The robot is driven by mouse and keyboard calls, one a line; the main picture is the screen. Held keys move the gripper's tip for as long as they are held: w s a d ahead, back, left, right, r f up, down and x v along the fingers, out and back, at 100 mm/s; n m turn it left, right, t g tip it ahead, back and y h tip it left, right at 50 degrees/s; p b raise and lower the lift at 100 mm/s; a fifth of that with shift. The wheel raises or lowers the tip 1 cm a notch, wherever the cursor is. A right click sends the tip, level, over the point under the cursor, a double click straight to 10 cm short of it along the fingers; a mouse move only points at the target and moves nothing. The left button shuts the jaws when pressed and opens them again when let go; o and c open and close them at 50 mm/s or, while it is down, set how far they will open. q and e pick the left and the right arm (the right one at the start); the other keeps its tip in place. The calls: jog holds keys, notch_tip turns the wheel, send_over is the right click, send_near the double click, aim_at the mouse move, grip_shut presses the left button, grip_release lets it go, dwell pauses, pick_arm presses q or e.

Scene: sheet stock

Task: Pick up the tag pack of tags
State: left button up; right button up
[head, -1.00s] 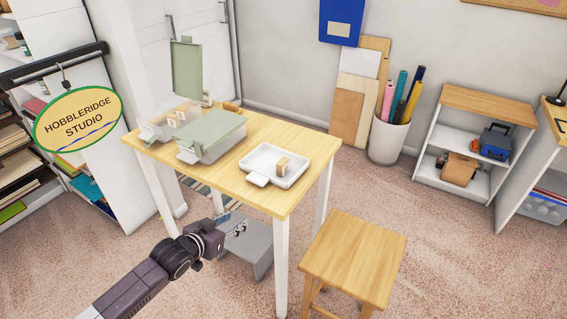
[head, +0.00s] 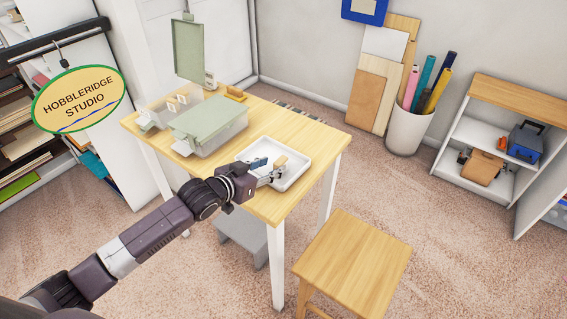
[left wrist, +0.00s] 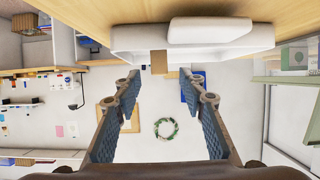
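The tag pack, a small tan block (head: 281,161), stands in the white tray (head: 302,176) near the right corner of the table. My left gripper (head: 272,173) is at the tray's near left side, with its fingers over or close to the rim and partly hiding the pack. In the left wrist view the picture is upside down. The tray (left wrist: 130,38) shows at the top, and the pack (left wrist: 158,62) pokes past its rim. The two fingers (left wrist: 160,80) are spread with nothing between them, and the pack lies ahead of the gap. My right gripper is not seen.
A green-lidded box (head: 210,122) stands left of the tray on the wooden table (head: 215,178). A wooden stool (head: 352,258) stands in front at the right.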

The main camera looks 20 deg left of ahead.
aim_at(279, 162)
pick_arm(q)
jog(key=shift+w+d, duration=0.1)
jog(key=shift+w, duration=0.25)
jog(key=p+x, duration=0.1)
jog(key=x, duration=0.2)
jog(key=shift+w+d, duration=0.15)
jog(key=shift+w, duration=0.1)
jog(key=shift+w+d+f, duration=0.15)
jog(key=shift+w+f, duration=0.1)
jog(key=shift+w, duration=0.15)
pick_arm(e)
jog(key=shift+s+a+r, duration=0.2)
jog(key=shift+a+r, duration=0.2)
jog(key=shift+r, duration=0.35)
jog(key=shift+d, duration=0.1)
pick_arm(q)
grip_shut()
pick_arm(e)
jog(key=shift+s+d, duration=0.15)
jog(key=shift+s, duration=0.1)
